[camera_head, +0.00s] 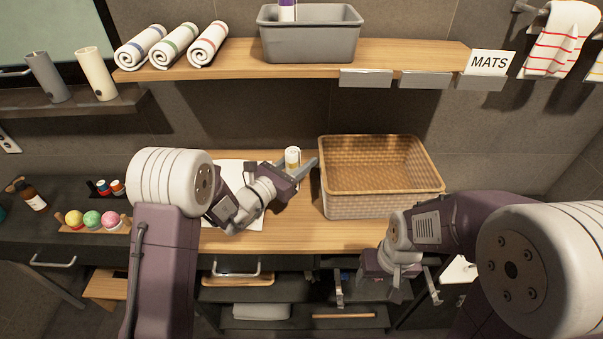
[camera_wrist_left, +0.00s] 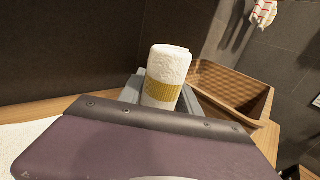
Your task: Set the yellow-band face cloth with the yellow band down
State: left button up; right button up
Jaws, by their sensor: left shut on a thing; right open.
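The yellow-band face cloth (camera_head: 292,157) is a white roll with a yellow band. It stands nearly upright between the fingers of my left gripper (camera_head: 297,168), which is shut on it. In the left wrist view the cloth (camera_wrist_left: 167,75) shows its white top and the yellow band around its middle; its lower end is hidden by my gripper. It is over the wooden counter (camera_head: 290,235), left of the wicker basket; I cannot tell whether its base touches the counter. My right gripper (camera_head: 388,291) is open and empty, in front of the counter's edge.
The wicker basket (camera_head: 380,205) looks empty and stands close to the right of the cloth. A white sheet (camera_head: 240,215) lies under my left arm. Above, a wooden shelf (camera_head: 400,57) holds a grey bin (camera_head: 310,42) and rolled towels (camera_head: 175,45). Front counter wood is clear.

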pick_arm(q)
notch_tip(320, 180, down, 3)
jog(key=shift+s+f, duration=0.1)
jog(key=shift+f, duration=0.25)
jog(key=shift+f+b, duration=0.2)
jog(key=shift+b, duration=0.2)
jog(key=o, duration=1.3)
jog(key=shift+o, duration=0.2)
jog(key=shift+r, duration=0.2)
